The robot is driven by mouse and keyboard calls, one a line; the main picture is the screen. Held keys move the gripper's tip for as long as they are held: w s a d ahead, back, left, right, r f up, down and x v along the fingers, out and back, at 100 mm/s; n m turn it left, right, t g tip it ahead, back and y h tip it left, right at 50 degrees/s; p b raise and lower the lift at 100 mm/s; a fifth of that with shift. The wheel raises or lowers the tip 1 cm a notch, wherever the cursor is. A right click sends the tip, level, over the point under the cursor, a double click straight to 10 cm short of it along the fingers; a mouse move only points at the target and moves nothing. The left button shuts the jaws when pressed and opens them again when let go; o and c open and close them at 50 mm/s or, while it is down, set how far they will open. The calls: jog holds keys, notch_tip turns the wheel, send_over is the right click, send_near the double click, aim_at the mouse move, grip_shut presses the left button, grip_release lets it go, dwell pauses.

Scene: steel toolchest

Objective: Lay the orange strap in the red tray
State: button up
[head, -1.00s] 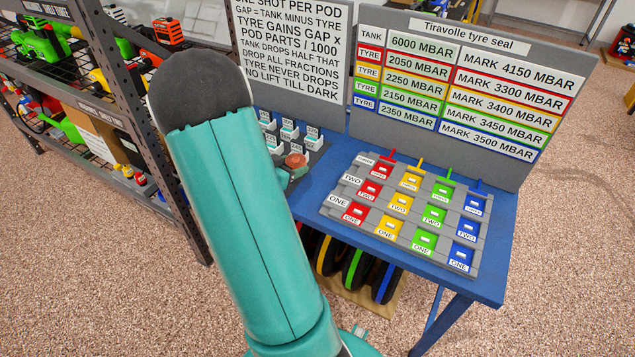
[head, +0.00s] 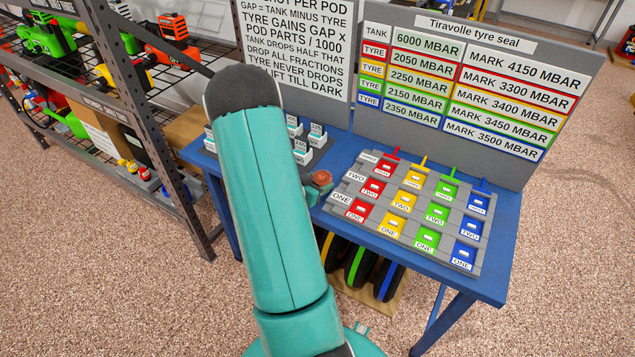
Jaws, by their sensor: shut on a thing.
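I do not see the orange strap or a red tray I can identify in the head view. My teal arm (head: 268,190) with its dark rounded elbow fills the middle and covers part of the blue bench.
The blue bench (head: 400,254) bears a grey grid of red, yellow, green and blue cells, with small white-labelled pods (head: 300,150) to its left. Sign boards (head: 475,90) stand behind. A metal rack (head: 125,95) with tools is at left.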

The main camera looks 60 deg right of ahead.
jog(key=shift+f, duration=0.2)
jog(key=o, duration=1)
jog(key=shift+r, duration=0.1)
